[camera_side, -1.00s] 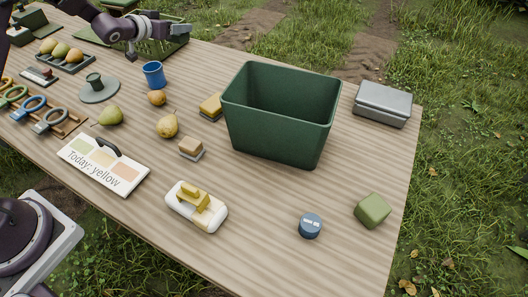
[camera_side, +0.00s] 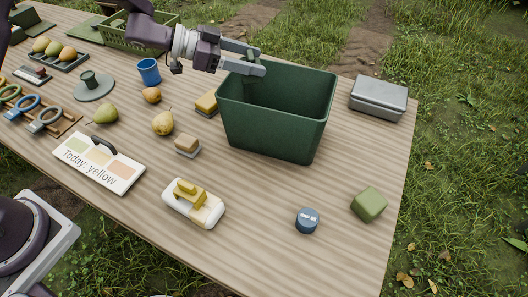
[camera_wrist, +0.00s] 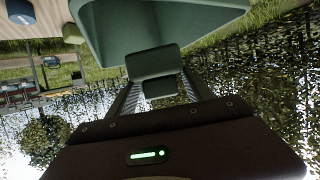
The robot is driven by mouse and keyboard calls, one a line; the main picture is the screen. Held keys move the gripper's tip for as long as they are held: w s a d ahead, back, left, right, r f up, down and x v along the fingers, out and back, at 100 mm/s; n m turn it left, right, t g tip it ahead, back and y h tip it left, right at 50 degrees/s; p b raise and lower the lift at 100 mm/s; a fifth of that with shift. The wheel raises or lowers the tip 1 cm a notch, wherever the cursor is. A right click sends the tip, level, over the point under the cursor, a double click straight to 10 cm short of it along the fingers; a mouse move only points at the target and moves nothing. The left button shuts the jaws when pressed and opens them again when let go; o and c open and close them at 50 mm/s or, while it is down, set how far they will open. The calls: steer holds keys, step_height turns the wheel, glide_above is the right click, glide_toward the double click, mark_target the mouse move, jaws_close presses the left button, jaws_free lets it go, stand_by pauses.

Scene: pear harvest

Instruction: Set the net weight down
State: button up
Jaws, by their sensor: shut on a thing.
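My gripper (camera_side: 256,61) is over the left rim of the big green bin (camera_side: 275,140), its fingers pointing right. In the wrist view my gripper (camera_wrist: 158,92) is shut on a dull green block-like thing (camera_wrist: 152,62) between its two fingers. I cannot tell for sure whether this is the net weight, as no label shows on it. In the side view the fingers largely hide it. The bin also shows in the wrist view (camera_wrist: 110,38), just beyond the held thing.
A green block (camera_side: 369,204) and a round blue tin (camera_side: 307,221) stand on the table's right part. A grey box (camera_side: 379,98) is right of the bin. Pears, a sign (camera_side: 98,162) and a white-and-yellow item (camera_side: 193,203) lie left. Bare table lies in front of the bin.

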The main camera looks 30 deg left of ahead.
steer(key=s+d+m+g+h, duration=0.1)
steer(key=s+d+m+g, duration=0.3)
steer(key=s+d, duration=0.3)
steer(key=s+d+m+g+h, duration=0.25)
steer(key=s+d+g, duration=0.2)
steer(key=s, duration=0.55)
steer(key=shift+m+t+y, duration=0.35)
steer(key=f, duration=2)
steer(key=shift+d+f, duration=0.25)
steer(key=shift+f, duration=0.1)
steer(key=shift+s+f, duration=0.1)
steer(key=shift+f, duration=0.05)
steer(key=o, duration=1.7)
